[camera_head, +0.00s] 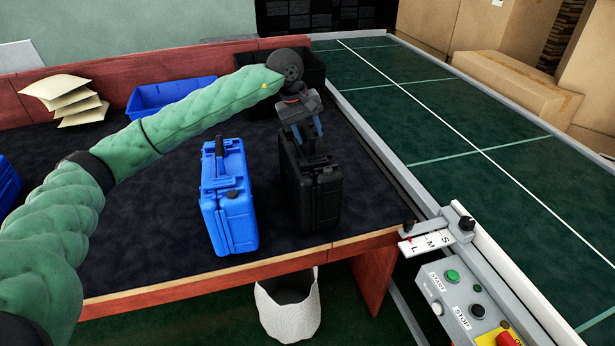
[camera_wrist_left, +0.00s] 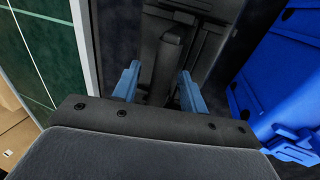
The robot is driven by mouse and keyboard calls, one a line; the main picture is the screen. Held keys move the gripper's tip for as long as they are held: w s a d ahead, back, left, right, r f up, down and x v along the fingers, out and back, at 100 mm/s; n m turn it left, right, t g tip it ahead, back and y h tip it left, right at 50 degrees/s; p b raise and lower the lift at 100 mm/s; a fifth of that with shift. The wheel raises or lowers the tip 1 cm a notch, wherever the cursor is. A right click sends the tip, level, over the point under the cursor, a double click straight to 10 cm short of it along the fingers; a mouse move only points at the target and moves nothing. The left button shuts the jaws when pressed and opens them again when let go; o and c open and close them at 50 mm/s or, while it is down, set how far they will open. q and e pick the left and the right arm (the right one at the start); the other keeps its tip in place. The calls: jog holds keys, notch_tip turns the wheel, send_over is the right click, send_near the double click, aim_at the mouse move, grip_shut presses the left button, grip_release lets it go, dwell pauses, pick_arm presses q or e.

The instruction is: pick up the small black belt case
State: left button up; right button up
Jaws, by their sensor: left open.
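The black case (camera_head: 319,196) stands upright on the dark table top, near its right end. My left gripper (camera_head: 309,140) is open above the case's top, with its fingers pointing down at the handle. In the left wrist view, the black case (camera_wrist_left: 200,40) lies below the gripper. Its handle (camera_wrist_left: 170,55) shows between the two open blue fingers of the left gripper (camera_wrist_left: 158,92). I cannot tell whether the fingers touch the handle. My right gripper is not in view.
A blue case (camera_head: 229,205) stands close to the left of the black one. A blue bin (camera_head: 172,96), stacked envelopes (camera_head: 66,98) and a black bin are farther back. The green conveyor (camera_head: 480,150) with its metal rail runs along the right. A control box (camera_head: 470,300) sits at the front right.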

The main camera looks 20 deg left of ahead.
pick_arm(q)
grip_shut()
jog(key=shift+r, duration=0.2)
dwell(1.1)
